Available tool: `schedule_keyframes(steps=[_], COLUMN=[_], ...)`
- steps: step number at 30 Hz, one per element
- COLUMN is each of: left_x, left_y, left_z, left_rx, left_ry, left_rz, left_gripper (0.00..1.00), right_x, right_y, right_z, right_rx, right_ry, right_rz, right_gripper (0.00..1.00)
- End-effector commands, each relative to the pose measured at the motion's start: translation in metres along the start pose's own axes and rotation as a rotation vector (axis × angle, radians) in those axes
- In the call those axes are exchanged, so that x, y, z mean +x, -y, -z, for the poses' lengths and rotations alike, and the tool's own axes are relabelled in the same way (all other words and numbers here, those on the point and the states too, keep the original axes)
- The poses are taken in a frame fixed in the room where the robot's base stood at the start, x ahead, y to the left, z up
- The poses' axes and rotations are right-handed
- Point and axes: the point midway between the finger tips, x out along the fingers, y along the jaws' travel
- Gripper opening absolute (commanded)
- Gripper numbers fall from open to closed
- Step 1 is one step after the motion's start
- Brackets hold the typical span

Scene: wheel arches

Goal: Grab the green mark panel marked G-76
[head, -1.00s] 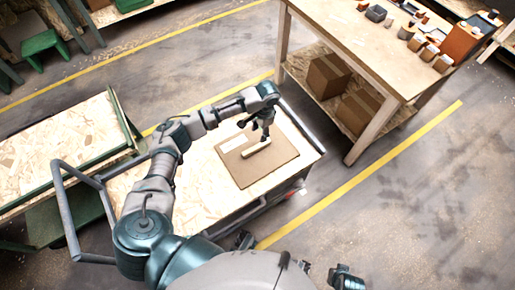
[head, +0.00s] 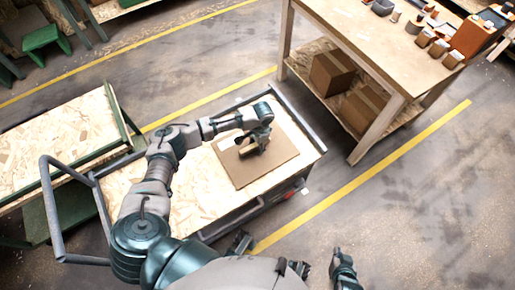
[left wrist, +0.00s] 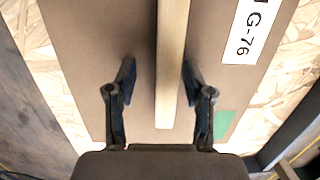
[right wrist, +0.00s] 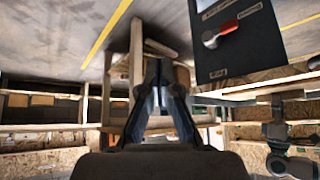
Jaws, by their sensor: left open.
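The brown panel (head: 275,168) lies flat on the cart's chipboard top (head: 185,200). In the left wrist view a white label (left wrist: 251,30) reading G-76 and a green mark (left wrist: 222,122) are on the panel (left wrist: 120,30). A pale wooden bar handle (left wrist: 171,60) runs along its middle. My left gripper (head: 251,147) is over the panel. In the left wrist view its open fingers (left wrist: 157,95) stand on either side of the bar, with a gap on both sides. My right gripper (head: 345,272) is low, away from the cart; its fingers (right wrist: 158,85) look closed together and empty.
The cart has metal rails (head: 297,118) around it. A wooden workbench (head: 350,32) with boxes (head: 332,70) on its lower shelf stands at the right. A chipboard-topped platform (head: 60,145) is at the left. Open floor with yellow lines (head: 375,170) lies between.

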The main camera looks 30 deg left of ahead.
Motion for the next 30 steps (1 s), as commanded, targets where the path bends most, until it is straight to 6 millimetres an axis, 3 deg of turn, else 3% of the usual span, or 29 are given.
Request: schedule_keyframes(steps=[4, 10, 11, 26, 30], left_x=[0.0, 0.0, 0.0, -0.002, -0.012], left_y=[0.002, 0.0, 0.001, 0.0, 0.0], left_z=[-0.001, 0.0, 0.0, -0.001, -0.002], left_rx=[-0.001, -0.001, -0.001, 0.0, -0.001], left_ry=[-0.001, 0.002, 0.002, 0.004, 0.002], left_rz=[-0.002, 0.0, 0.0, -0.001, 0.0], left_gripper=[0.52, 0.02, 0.0, 0.0, 0.0], right_x=[-0.001, 0.001, 0.001, 0.0, -0.006], right_y=[0.002, 0.0, 0.0, -0.001, -0.003], right_z=[0.001, 0.001, 0.001, 0.0, -0.013], right_rx=[0.0, 0.001, 0.001, 0.0, 0.001], right_ry=[0.0, 0.002, 0.002, 0.01, 0.077], right_rz=[-0.001, 0.001, 0.001, 0.0, -0.006], right_gripper=[0.0, 0.0, 0.0, 0.0, 0.0])
